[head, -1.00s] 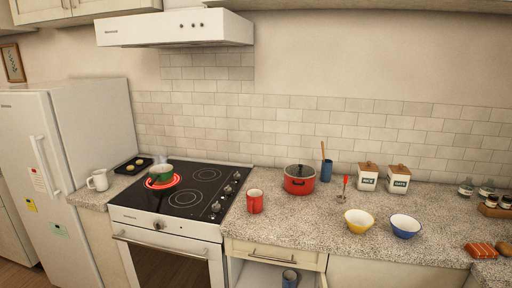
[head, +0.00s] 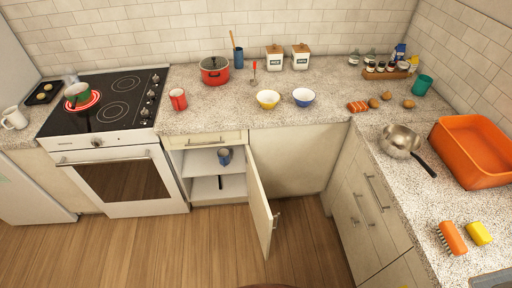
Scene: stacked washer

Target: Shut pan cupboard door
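The cupboard door (head: 260,205) stands wide open below the counter, swung out into the room on its right-hand side. It has a small metal handle (head: 276,221) near its free edge. The open cupboard (head: 206,188) has shelves, with a blue pot or mug (head: 224,156) on the upper one. A dark handle-like item (head: 220,183) shows on the lower shelf. Neither of my grippers is in view.
The oven (head: 120,180) stands left of the open cupboard. Drawers with handles (head: 362,215) line the right side. A steel pan (head: 400,142) and an orange basin (head: 478,150) rest on the right counter. The wooden floor before the cupboard is clear.

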